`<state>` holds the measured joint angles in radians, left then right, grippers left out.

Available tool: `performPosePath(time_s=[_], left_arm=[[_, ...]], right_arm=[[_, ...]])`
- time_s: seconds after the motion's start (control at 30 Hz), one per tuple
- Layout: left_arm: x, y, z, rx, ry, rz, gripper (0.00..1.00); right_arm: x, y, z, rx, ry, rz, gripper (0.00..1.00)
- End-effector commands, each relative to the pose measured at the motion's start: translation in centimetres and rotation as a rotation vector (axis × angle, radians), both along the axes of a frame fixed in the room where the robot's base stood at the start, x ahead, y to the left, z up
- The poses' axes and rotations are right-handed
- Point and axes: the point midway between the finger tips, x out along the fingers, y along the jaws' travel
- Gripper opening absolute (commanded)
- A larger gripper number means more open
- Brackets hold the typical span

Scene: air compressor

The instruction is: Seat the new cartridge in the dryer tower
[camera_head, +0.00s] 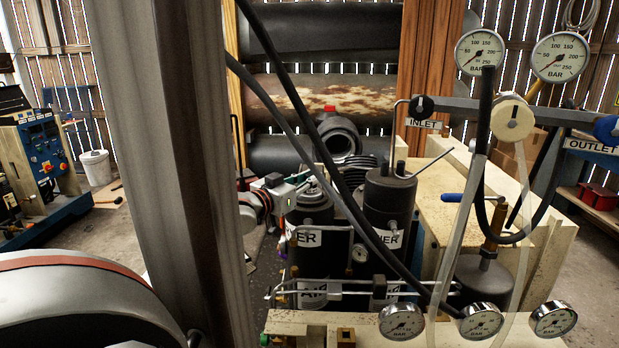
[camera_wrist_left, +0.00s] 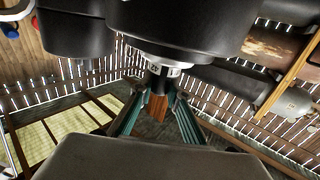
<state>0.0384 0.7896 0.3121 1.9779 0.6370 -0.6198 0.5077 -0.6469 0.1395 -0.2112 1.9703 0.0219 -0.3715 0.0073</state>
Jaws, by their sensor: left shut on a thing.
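Two dark dryer towers stand side by side in the head view, a left tower (camera_head: 309,258) and a right tower (camera_head: 388,215). I cannot tell how deep the cartridge sits. My right gripper is not in view.
Black hoses (camera_head: 290,115) cross in front of the towers. A grey post (camera_head: 180,150) blocks the left side. Gauges (camera_head: 481,52) and an inlet-outlet pipe (camera_head: 455,106) stand at right. More gauges (camera_head: 402,321) line the front. A pale bench (camera_head: 450,215) lies behind.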

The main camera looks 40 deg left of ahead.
Motion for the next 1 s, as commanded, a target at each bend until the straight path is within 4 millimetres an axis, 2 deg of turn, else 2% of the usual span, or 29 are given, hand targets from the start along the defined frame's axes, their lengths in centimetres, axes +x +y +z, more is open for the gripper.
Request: performPosePath(time_s=[0.3,0.33,0.4,0.77,1.0], left_arm=[[0.0,0.0,-0.5,0.000,-0.004,0.000,0.00],[0.0,0.0,-0.5,0.001,-0.005,0.000,0.18],[0.0,0.0,-0.4,0.001,-0.005,0.000,0.35],[-0.1,0.0,-0.9,-0.001,0.004,0.000,0.35],[-2.1,-0.2,-0.9,-0.002,0.004,-0.001,0.35]], right_arm=[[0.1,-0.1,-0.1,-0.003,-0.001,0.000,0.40],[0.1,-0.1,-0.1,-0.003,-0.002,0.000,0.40],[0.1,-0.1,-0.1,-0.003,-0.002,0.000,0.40],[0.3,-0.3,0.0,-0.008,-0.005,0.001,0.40],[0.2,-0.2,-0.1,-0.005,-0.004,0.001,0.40]])
